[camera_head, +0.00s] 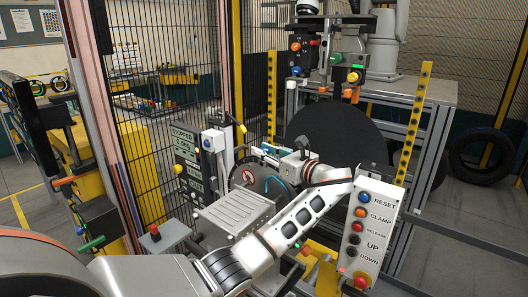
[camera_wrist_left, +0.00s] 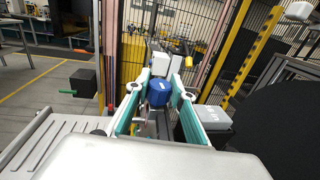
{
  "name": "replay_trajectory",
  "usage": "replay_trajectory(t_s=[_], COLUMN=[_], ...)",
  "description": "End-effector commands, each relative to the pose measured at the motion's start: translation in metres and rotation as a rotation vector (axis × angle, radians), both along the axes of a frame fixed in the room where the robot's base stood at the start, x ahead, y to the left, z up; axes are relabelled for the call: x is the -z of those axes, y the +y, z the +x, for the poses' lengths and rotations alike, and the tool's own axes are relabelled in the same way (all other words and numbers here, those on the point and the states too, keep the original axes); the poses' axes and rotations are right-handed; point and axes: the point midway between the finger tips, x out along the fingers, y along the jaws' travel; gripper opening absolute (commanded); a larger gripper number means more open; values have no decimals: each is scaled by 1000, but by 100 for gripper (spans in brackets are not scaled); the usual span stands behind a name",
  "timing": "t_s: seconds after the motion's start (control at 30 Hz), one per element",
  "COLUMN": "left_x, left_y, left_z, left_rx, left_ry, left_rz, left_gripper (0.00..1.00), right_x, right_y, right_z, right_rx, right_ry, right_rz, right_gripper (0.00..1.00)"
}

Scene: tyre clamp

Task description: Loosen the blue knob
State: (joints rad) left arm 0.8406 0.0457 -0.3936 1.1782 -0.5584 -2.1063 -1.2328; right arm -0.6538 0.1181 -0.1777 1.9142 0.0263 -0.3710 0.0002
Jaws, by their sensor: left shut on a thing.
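The blue knob (camera_wrist_left: 158,95) shows in the left wrist view as a faceted blue piece between the two green-sided fingers of my left gripper (camera_wrist_left: 159,86). The gripper is shut on it, with one finger on each side. Part of the knob's sides is hidden by the fingers. In the head view my left gripper (camera_head: 262,152) is at the clamp machine, beside the round dark wheel, and its fingers are partly hidden by the wrist. My right gripper is not seen.
A white control box (camera_head: 374,230) with RESET, CLAMP, RELEASE, UP and DOWN buttons stands close to my left forearm. A grey ribbed housing (camera_head: 232,215) lies below the arm. A large black disc (camera_head: 335,135) stands behind. A mesh fence (camera_head: 160,75) is at the left.

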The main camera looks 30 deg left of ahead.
Motion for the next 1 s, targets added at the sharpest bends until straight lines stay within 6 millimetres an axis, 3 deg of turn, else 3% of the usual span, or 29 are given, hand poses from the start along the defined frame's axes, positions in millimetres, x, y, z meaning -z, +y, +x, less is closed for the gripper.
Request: replay_trajectory(t_s=[0.27,0.3,0.33,0.77,1.0], left_x=[-3,-4,-3,-1,-1], left_y=[2,2,2,-5,-43], left_z=[0,0,0,-1,-9], left_rx=[-2,-2,-2,1,4], left_ry=[-6,-6,-6,-2,-3], left_rz=[3,3,3,1,-3], left_gripper=[1,33,41,41,41], right_x=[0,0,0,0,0], right_y=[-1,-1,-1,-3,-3], right_z=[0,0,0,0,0], right_rx=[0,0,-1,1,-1], right_ry=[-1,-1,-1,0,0], right_rz=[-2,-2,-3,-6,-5], right_gripper=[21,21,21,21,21])
